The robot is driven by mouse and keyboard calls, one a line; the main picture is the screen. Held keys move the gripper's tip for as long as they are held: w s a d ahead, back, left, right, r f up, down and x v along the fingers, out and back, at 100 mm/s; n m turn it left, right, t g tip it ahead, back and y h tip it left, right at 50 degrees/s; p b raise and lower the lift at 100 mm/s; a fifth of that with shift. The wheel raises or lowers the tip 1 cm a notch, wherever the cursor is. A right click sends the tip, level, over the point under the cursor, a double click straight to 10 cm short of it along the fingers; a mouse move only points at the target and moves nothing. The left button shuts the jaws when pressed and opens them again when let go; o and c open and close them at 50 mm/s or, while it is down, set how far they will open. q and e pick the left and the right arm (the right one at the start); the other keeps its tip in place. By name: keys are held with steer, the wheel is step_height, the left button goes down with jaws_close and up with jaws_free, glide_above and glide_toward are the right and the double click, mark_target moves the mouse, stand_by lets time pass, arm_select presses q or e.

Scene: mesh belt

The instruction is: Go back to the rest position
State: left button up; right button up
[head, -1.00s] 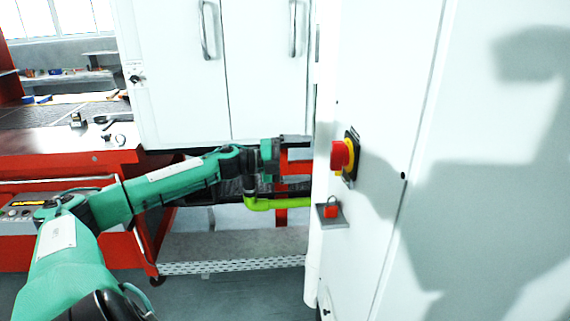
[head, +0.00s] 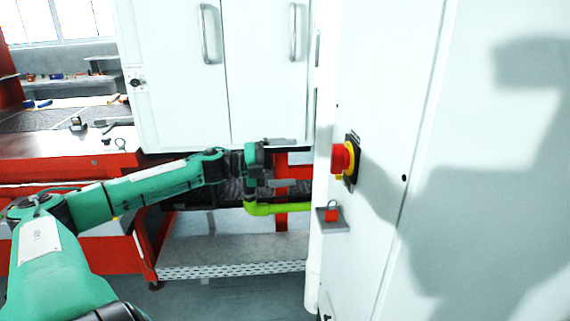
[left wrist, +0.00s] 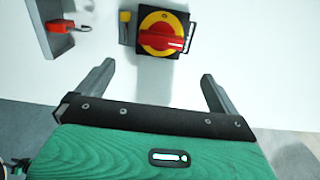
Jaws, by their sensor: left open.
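My left gripper (head: 294,163) is in the middle of the head view, to the left of the white cabinet panel, with its fingers spread and nothing between them. In the left wrist view my left gripper (left wrist: 158,78) also shows two separate, empty fingers. A red rotary switch on a yellow and black plate (head: 342,158) is mounted on the panel, just right of the fingertips and apart from them. In the left wrist view the switch (left wrist: 162,32) lies beyond the fingers, its red handle across the yellow disc. My right gripper is not in view.
A small grey bracket (head: 331,224) with a red object, perhaps a padlock, juts from the panel below the switch. A bright green pipe (head: 270,209) runs below my gripper. White cabinet doors (head: 180,90) stand behind, and a red workbench (head: 60,165) is at the left.

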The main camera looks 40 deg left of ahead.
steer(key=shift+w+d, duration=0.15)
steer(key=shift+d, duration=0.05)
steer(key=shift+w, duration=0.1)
